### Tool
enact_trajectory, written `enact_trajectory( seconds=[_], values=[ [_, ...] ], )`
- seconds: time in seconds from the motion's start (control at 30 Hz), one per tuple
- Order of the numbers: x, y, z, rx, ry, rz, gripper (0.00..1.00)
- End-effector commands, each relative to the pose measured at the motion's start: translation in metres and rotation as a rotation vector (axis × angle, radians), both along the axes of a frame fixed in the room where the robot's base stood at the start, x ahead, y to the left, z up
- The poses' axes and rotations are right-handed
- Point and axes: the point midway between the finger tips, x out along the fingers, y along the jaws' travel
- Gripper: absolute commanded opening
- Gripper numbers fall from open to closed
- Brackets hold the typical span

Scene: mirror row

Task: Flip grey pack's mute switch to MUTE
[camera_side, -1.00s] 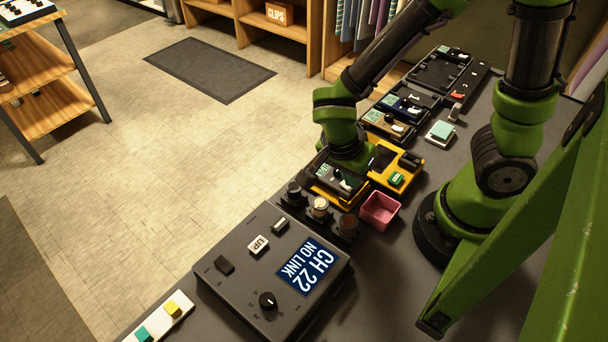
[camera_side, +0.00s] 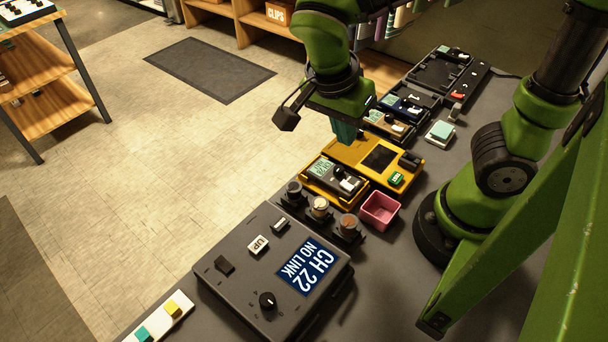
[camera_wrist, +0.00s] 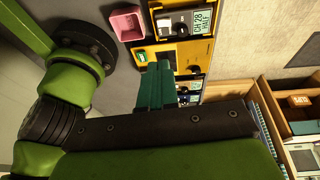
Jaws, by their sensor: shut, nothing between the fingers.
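The grey pack (camera_side: 335,176) lies in a yellow cradle beside the yellow tester, its small screen lit and a dark knob and pale switch parts at its right end. In the wrist view the grey pack (camera_wrist: 182,23) reads CH 28 HALF. I cannot tell which way its mute switch is set. My gripper (camera_side: 344,132) hangs above and beyond the pack, clear of it, over the far edge of the yellow tester (camera_side: 375,157). Its teal fingers (camera_wrist: 160,66) are shut with nothing between them.
A blue pack (camera_side: 405,106) and a tan pack (camera_side: 388,124) sit further back. A pink bin (camera_side: 380,210) and a row of knobs (camera_side: 320,209) stand near the grey pack. A large console (camera_side: 270,270) showing CH 22 NO LINK is in front.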

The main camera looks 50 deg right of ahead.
Motion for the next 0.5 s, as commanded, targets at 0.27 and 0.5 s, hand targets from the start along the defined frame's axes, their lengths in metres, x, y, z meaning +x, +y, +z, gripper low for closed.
enact_trajectory(
  seconds=[0.27,0.5],
  values=[
    [-0.0033,-0.001,0.0011,0.004,-0.045,0.0,0.0],
    [-0.0071,-0.0008,0.0021,0.008,-0.119,0.002,0.0]
  ],
)
